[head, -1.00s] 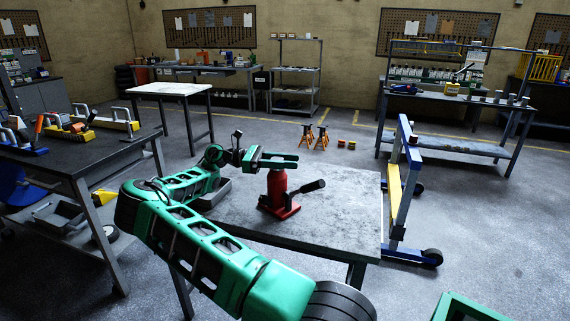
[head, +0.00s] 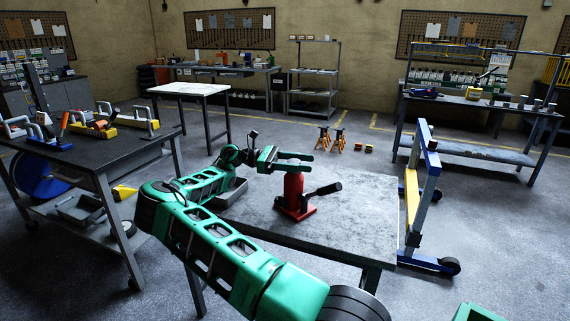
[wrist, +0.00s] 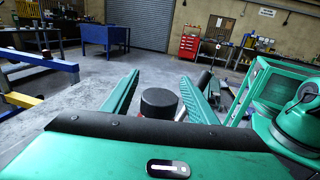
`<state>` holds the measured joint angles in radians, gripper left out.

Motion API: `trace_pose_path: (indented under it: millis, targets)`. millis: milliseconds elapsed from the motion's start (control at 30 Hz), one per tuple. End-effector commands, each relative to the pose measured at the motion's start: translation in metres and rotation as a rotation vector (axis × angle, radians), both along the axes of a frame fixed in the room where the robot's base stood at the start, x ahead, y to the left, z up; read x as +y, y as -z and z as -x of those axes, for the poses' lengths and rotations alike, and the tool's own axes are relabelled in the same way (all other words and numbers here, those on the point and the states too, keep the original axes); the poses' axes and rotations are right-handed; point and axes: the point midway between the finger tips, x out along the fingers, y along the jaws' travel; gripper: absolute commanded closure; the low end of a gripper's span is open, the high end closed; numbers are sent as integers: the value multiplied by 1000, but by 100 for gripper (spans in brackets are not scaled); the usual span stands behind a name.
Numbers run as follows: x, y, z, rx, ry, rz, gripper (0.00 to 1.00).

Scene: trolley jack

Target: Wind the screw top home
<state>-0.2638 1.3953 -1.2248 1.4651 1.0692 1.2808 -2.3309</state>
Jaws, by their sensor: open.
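The red bottle jack (head: 294,189) stands upright on the grey worktable, its dark lever pointing right. Its dark round screw top (wrist: 158,103) shows in the wrist view between the two green fingers, with a gap visible on each side. My gripper (wrist: 159,77) is open around the screw top; in the head view my gripper (head: 288,160) lies level across the top of the jack and hides the screw top there. The screw's thread is not visible.
A dark bench with tools (head: 75,150) stands at left.

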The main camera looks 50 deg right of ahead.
Motion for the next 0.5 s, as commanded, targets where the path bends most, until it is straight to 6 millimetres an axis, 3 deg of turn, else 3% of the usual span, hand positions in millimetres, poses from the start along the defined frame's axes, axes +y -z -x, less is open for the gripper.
trace_pose_path:
  millis: [500]
  targets:
    - [44, 1, -70, 3, -6, 3, 47]
